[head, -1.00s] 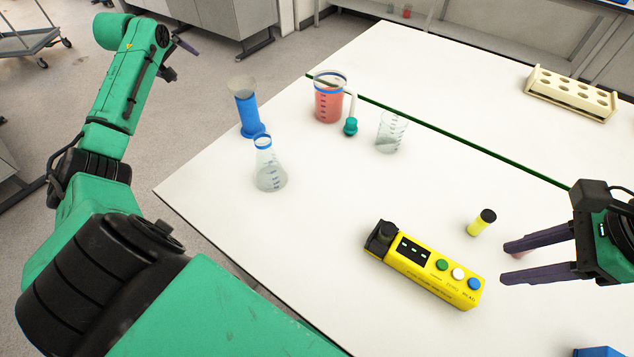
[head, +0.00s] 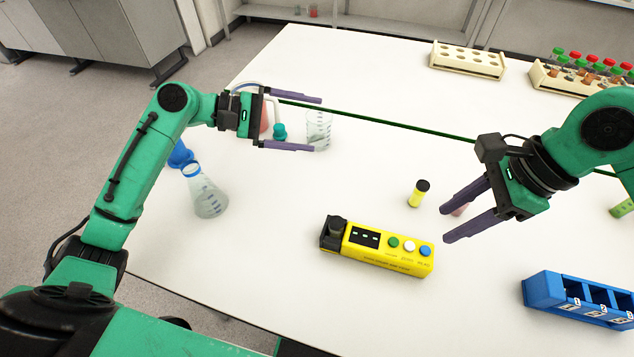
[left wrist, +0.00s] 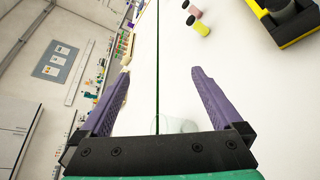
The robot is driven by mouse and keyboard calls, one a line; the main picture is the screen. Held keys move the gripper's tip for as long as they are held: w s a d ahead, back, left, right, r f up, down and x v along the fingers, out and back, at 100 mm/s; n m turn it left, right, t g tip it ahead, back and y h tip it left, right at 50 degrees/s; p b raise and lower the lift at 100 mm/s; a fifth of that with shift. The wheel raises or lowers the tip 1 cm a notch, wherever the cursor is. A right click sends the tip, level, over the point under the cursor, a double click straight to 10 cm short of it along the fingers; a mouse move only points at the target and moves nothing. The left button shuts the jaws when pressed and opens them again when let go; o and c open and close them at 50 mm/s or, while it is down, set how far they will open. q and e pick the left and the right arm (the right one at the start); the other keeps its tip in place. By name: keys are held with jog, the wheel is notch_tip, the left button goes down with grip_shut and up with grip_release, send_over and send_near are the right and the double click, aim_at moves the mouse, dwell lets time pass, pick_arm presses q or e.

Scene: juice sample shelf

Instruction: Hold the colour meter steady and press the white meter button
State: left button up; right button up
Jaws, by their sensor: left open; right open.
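The yellow colour meter (head: 375,250) lies on the white table in the head view, with a black block on its left end and a dark display. Its white button (head: 410,246) sits between a green and a blue button. My left gripper (head: 318,123) is open and empty, above the table's far left near the glassware, up and left of the meter. My right gripper (head: 458,222) is open, to the right of the meter and apart from it. In the left wrist view part of the meter (left wrist: 298,38) shows at top right, beyond the open left fingers (left wrist: 160,90).
A small yellow vial with black cap (head: 418,194) stands behind the meter. A flask (head: 207,195) and a clear beaker (head: 319,127) stand to the left. A blue rack (head: 545,290) is at right. Wooden tube racks (head: 465,60) stand at the back. The table in front is clear.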

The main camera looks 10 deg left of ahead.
aim_at(350, 237)
pick_arm(q)
jog(key=s+d+f+g, duration=0.2)
jog(key=s+d, duration=0.1)
jog(key=s, duration=0.1)
jog(key=s+d+f+n+g+h, duration=0.1)
jog(key=s+d+f+g, duration=0.2)
jog(key=s, duration=0.2)
jog(key=s+d+f+g, duration=0.2)
jog(key=s+d, duration=0.1)
jog(key=s, duration=0.2)
jog(key=shift+d+f+g, duration=0.2)
jog(key=shift+d+g, duration=0.1)
jog(key=a+f+n, duration=0.1)
jog(key=a+f+n+t+y, duration=0.1)
jog(key=f+n, duration=0.1)
jog(key=a+f+n, duration=0.1)
jog(key=f+n, duration=0.1)
jog(key=shift+w, duration=0.2)
jog(key=shift+t+y, duration=0.3)
jog(key=x, duration=0.7)
jog(key=shift+w+d, duration=0.15)
jog(key=c, duration=0.3)
grip_shut()
pick_arm(e)
jog(key=shift+c, duration=0.3)
grip_shut()
